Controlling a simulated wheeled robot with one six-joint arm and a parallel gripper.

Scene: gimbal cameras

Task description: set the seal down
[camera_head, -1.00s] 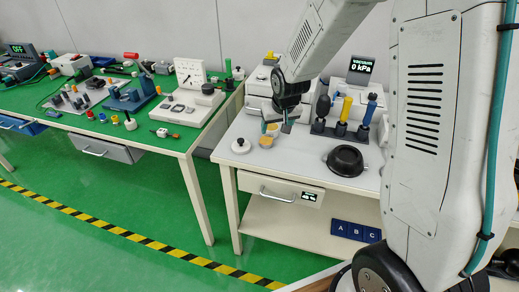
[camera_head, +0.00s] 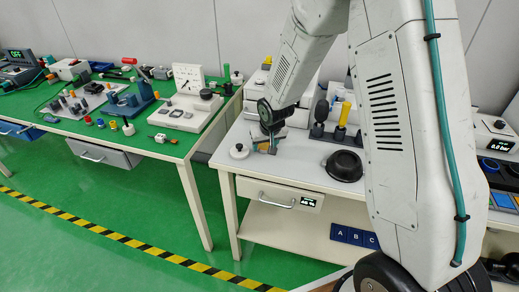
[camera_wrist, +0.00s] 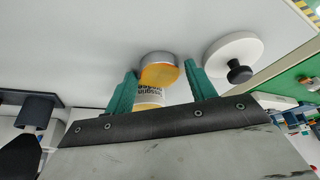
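My gripper (camera_head: 268,147) is low over the right table, beside a white round lid with a black knob (camera_head: 239,151). A black round dish-like piece (camera_head: 343,166) sits on the table to the right of the gripper.
A rack with black and yellow-handled tools (camera_head: 340,125) stands behind the black piece. A drawer (camera_head: 278,194) is under the table's front edge. A green-topped table (camera_head: 60,118) with many parts stands left. White table surface is free between gripper and black piece.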

